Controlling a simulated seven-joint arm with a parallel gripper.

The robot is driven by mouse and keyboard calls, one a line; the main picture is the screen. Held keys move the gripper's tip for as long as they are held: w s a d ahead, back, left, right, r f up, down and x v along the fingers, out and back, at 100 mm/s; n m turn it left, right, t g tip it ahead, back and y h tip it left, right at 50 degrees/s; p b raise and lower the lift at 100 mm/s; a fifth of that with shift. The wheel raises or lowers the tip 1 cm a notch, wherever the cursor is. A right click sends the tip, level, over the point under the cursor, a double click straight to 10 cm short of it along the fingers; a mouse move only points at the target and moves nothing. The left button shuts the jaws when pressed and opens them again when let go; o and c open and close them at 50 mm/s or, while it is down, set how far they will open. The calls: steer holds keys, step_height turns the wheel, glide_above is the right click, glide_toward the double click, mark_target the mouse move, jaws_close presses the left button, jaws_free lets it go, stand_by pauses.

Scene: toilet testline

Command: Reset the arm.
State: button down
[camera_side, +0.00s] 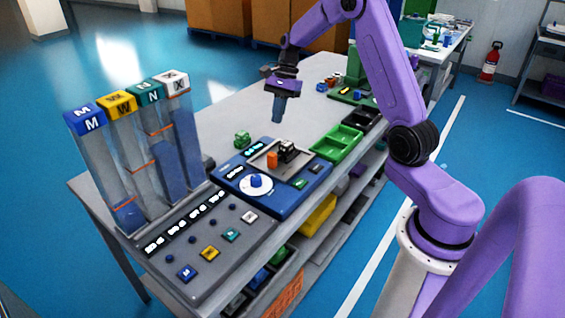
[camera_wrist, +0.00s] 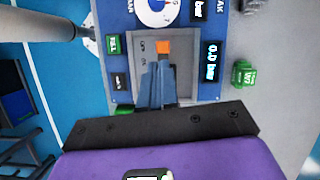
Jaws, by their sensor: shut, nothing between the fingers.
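My purple arm reaches over the grey table (camera_side: 228,127). My gripper (camera_side: 277,120) points down above the table, beyond the blue test panel (camera_side: 262,207), with its blue-grey fingers together. In the wrist view my gripper (camera_wrist: 158,68) is shut and empty. Its fingers overlap the grey recess of the blue panel (camera_wrist: 123,60) in the picture, hiding part of it. The orange block (camera_wrist: 163,47) shows just past the fingertips; in the side view the orange block (camera_side: 272,160) sits in the recess beside a black-and-white part (camera_side: 288,150).
Several clear columns with coloured lettered caps (camera_side: 131,102) stand at the table's left end, behind a grey button panel (camera_side: 203,243). A small green object (camera_side: 242,139) lies behind the blue panel. Green bins (camera_side: 335,143) stand to its right.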

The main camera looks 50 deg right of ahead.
steer(key=s+a+r+n+g+h, duration=0.1)
steer(key=s+a+r+n+h, duration=0.3)
steer(key=s+a+n, duration=1.3)
steer(key=s+a+r+n+t, duration=0.1)
steer(key=s+a+n, duration=0.1)
steer(key=s+n, duration=1)
steer(key=s, duration=0.5)
